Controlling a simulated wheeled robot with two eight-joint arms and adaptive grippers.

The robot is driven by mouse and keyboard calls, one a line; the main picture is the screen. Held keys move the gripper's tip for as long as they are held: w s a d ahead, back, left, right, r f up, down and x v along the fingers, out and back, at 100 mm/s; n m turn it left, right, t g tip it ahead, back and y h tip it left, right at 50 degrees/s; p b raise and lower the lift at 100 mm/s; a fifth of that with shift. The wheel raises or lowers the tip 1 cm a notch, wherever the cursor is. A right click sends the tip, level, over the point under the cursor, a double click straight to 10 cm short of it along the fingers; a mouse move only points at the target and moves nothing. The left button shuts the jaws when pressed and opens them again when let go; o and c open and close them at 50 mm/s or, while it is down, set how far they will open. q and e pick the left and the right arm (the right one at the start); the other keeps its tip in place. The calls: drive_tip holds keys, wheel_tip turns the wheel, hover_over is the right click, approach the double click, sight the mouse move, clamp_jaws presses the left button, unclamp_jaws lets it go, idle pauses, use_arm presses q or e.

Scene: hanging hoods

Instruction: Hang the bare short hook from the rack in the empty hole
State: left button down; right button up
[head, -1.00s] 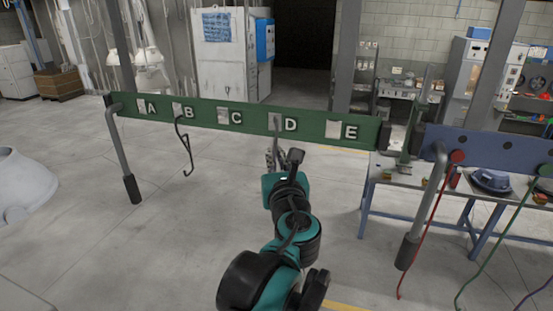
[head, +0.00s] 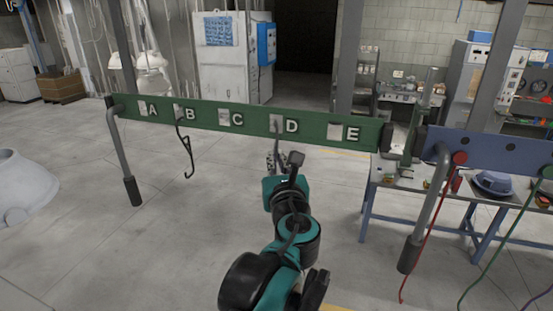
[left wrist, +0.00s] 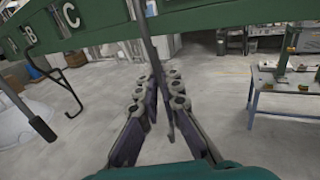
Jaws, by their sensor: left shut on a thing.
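A green rail (head: 210,117) lettered A to E runs across the head view, with a pale patch beside each letter. A dark hook (head: 187,150) hangs below B. My left gripper (head: 277,158) is just below the rail near D. In the left wrist view its fingers (left wrist: 157,90) are shut on a thin grey hook (left wrist: 144,35), whose shank runs up across the rail and down between the fingers. Its lower end is partly hidden by the fingers. I cannot tell whether its top sits in the hole at D. My right gripper is out of view.
A blue rail (head: 485,148) with red, green and purple cables joins on the right, in front of a workbench (head: 400,182). Grey bent posts (head: 122,155) with dark ends hang at the green rail's ends. The floor below is clear.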

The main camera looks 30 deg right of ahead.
use_arm(q)
drive_tip(key=shift+f+b, duration=0.7)
drive_tip(key=shift+f, duration=0.25)
drive_tip(key=c, duration=1.6)
unclamp_jaws()
drive_tip(key=shift+c, duration=0.2)
drive_tip(key=v, duration=1.2)
